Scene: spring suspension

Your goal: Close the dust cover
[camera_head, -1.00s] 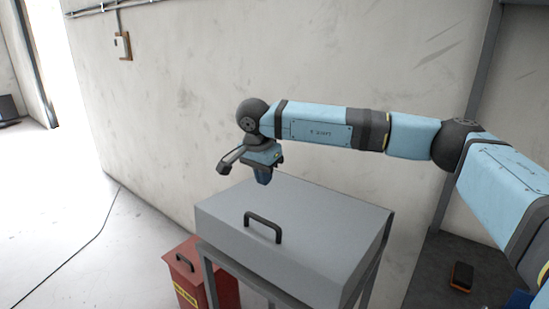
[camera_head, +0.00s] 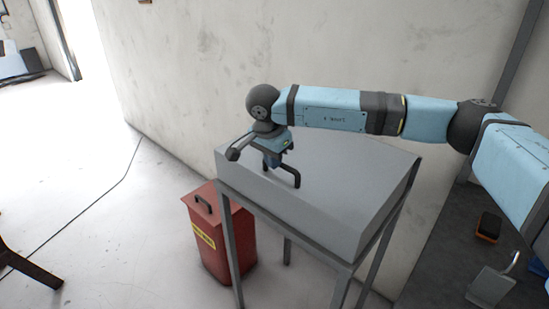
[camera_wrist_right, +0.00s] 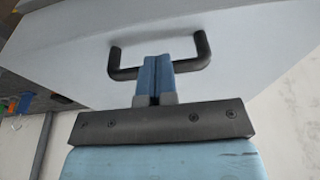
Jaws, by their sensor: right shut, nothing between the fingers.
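The dust cover (camera_head: 345,205) is a grey box-shaped lid. It lies level on top of a grey metal frame, with no gap visible along its lower edge. The cover (camera_wrist_right: 255,35) fills much of that view. My left gripper is not in view.
A red bin (camera_head: 222,235) with a black handle and yellow label stands left of the frame. A concrete wall (camera_head: 390,60) is close behind. At right, a dark surface holds an orange-and-black device (camera_head: 489,226) and a metal piece (camera_head: 490,285). Floor at left is largely clear.

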